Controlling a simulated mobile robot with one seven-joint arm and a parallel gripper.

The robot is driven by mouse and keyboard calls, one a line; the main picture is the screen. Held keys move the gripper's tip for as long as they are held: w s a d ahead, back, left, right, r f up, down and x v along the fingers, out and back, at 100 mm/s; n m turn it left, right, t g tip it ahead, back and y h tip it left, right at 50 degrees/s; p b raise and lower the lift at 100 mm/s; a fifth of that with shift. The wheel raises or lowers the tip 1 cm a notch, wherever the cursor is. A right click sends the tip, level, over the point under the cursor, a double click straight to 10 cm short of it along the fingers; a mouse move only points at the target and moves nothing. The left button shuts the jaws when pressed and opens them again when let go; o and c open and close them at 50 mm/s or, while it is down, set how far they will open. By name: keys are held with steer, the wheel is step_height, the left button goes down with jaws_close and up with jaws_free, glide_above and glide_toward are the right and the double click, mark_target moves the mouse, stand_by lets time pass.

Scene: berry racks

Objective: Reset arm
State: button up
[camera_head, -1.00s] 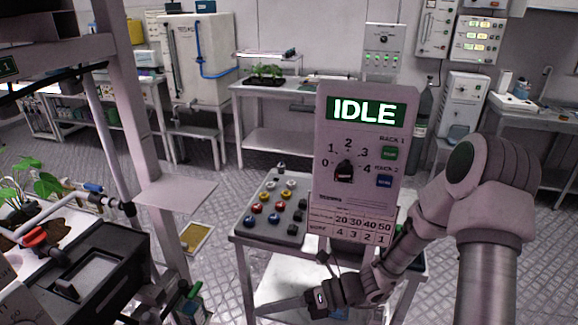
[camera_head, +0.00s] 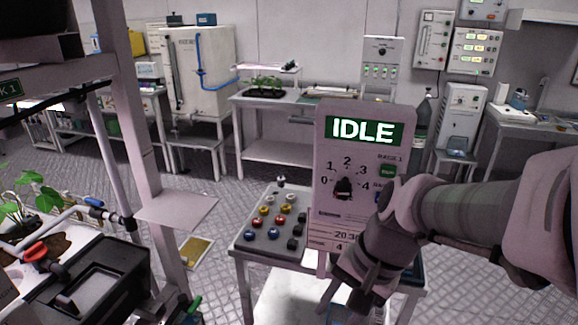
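My arm reaches in from the right edge and bends down in front of the control panel's lower right. My gripper (camera_head: 352,302) points down at the bottom of the view, below the panel. Its fingertips are small and partly cut off by the frame edge, so I cannot tell how far apart they are. I see nothing clearly held in it. The upright control panel (camera_head: 327,215) has a green screen reading IDLE and a black dial (camera_head: 343,188). My arm hides part of its lower right, including most of the blue button.
A button box (camera_head: 262,235) with several coloured knobs sits left of the panel on a small white table. A rack post (camera_head: 140,130) with a plate (camera_head: 178,208) and a potted plant (camera_head: 38,198) stand at left. Benches line the back wall. Floor shows between.

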steer(key=s+d+r+n+t+h, duration=0.3)
steer(key=d+r+n+t, duration=0.2)
steer(key=r, duration=0.3)
steer(key=shift+s+d+r+n+p, duration=0.35)
steer(key=shift+d+n, duration=0.3)
steer(key=shift+n, duration=0.25)
